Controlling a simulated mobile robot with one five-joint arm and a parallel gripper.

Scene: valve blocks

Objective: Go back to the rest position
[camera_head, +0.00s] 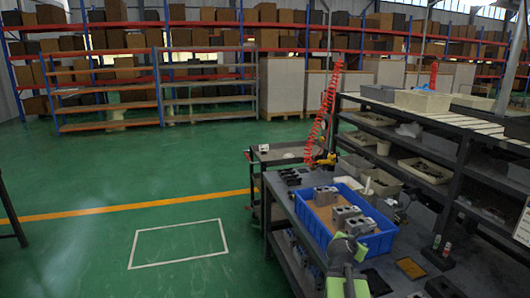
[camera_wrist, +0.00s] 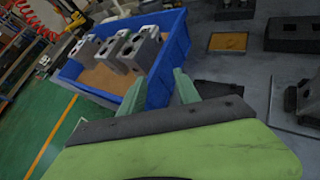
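Grey metal valve blocks (camera_head: 345,214) with round holes stand in a blue crate (camera_head: 317,229) on the dark workbench. Nothing is held. Whether the fingertips touch the crate wall is unclear.
A dark shelf rack (camera_head: 460,150) with bins stands along the right. Dark fixtures and a yellow-topped plate (camera_head: 411,268) lie right of the crate. A small cart (camera_head: 283,154) stands behind the bench. Green floor with a white marked rectangle (camera_head: 180,244) is clear at left.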

